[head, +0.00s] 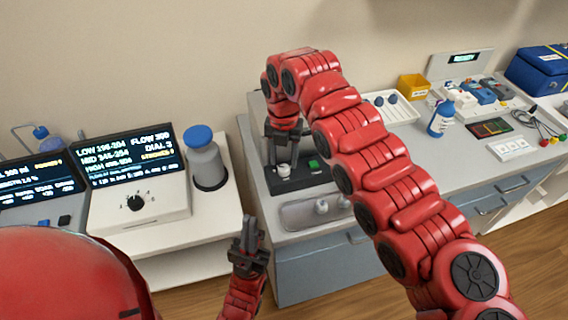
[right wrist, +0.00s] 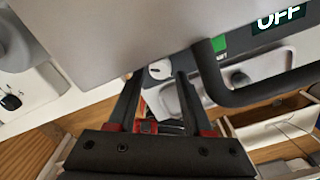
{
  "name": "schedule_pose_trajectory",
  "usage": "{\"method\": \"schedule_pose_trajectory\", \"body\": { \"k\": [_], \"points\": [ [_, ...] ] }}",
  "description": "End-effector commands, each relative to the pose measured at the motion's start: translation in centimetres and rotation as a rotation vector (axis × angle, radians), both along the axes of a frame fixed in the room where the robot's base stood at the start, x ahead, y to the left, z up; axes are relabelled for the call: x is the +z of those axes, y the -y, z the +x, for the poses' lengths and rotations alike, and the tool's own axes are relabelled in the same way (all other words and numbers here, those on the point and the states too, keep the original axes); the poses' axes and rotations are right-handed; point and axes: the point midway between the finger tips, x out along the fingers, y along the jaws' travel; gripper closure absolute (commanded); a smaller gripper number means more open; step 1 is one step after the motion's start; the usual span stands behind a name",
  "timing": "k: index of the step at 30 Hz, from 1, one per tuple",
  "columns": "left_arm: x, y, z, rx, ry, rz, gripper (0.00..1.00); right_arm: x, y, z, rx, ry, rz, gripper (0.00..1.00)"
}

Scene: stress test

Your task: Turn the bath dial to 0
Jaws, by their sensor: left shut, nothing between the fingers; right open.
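A black dial (head: 135,203) sits on the sloped front of a white unit whose screen reads "DIAL 3". A white round knob (head: 283,170) stands on a dark base on the grey bench, with a green square beside it. I cannot tell for certain which is the bath dial. My right gripper (head: 282,150) is open, pointing down just above the white knob. In the right wrist view the white knob (right wrist: 160,69) shows between its fingers, partly covered by a grey housing; contact cannot be judged. My left gripper (head: 249,232) is shut and empty, in front of the benches.
A grey bottle with a blue cap (head: 205,155) stands right of the white unit. A metal tray (head: 310,213) lies in front of the dark base. A black curved handle (right wrist: 222,80) and an "OFF" display (right wrist: 281,17) are near my right fingers.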

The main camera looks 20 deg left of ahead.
Motion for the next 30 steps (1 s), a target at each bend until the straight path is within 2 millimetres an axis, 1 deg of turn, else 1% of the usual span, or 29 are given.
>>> {"method": "schedule_pose_trajectory", "body": {
  "k": [1, 4, 7, 10, 12, 14, 15, 18, 21, 30],
  "points": [
    [-0.4, 0.0, 0.0, 0.000, 0.000, 0.000, 1.00, 1.1, -0.1, 0.1, 0.002, 0.007, 0.002, 0.49],
    [-0.8, 0.0, 0.0, 0.000, 0.000, 0.000, 1.00, 3.9, -0.2, 0.1, 0.002, 0.009, 0.003, 0.49],
    [-0.9, 0.0, 0.0, 0.000, 0.000, 0.000, 1.00, 6.8, -0.1, 0.0, 0.002, 0.006, 0.001, 0.49],
    [-0.5, 0.0, 0.0, 0.000, 0.000, 0.000, 1.00, 9.5, -0.2, -0.1, 0.003, 0.004, 0.001, 0.49],
    [1.5, 0.0, 0.0, 0.000, 0.000, 0.000, 1.00, 12.0, -0.1, 0.0, 0.001, 0.004, 0.002, 0.49],
    [2.3, 0.0, 0.0, 0.000, 0.001, 0.000, 1.00, 13.2, -0.1, 0.0, 0.002, 0.002, 0.001, 0.49],
    [2.9, 0.0, 0.0, 0.000, 0.000, 0.000, 1.00, 13.7, 0.0, 0.0, 0.000, 0.000, -0.001, 0.49],
    [3.8, 0.0, 0.0, 0.000, 0.000, 0.000, 1.00, 14.5, 0.0, 0.0, 0.001, 0.000, -0.002, 0.49],
    [4.2, 0.0, 0.0, 0.000, 0.000, 0.000, 1.00, 14.9, 0.0, 0.0, 0.000, 0.000, -0.002, 0.49],
    [4.2, 0.0, 0.0, 0.000, 0.000, 0.000, 1.00, 14.9, 0.1, 0.0, 0.000, 0.000, -0.002, 0.49]
  ]
}}
